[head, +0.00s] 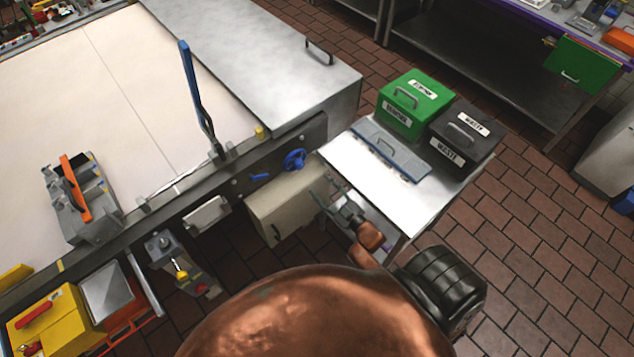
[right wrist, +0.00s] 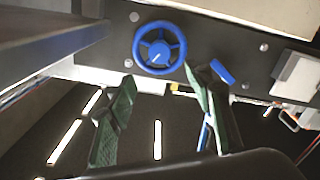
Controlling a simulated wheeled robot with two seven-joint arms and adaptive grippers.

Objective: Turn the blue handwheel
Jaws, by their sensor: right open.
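The blue handwheel (head: 294,159) is mounted on the dark side rail of the machine table, near its right end. In the right wrist view the handwheel (right wrist: 159,50) shows as a spoked ring with a pale mark on its hub, at top centre. My right gripper (head: 323,190) is in front of the machine, a little below and right of the handwheel. In the right wrist view my right gripper (right wrist: 160,75) is open, with greenish fingers spread apart and nothing between them. The handwheel appears beyond the fingertips, apart from them. My left gripper is not in view.
A blue lever (head: 258,177) sits left of the wheel, above a beige box (head: 287,206). A tall blue handle (head: 196,95) stands on the rail. A metal side table (head: 364,180) with a green box (head: 415,104) and dark box (head: 465,136) stands right of my gripper.

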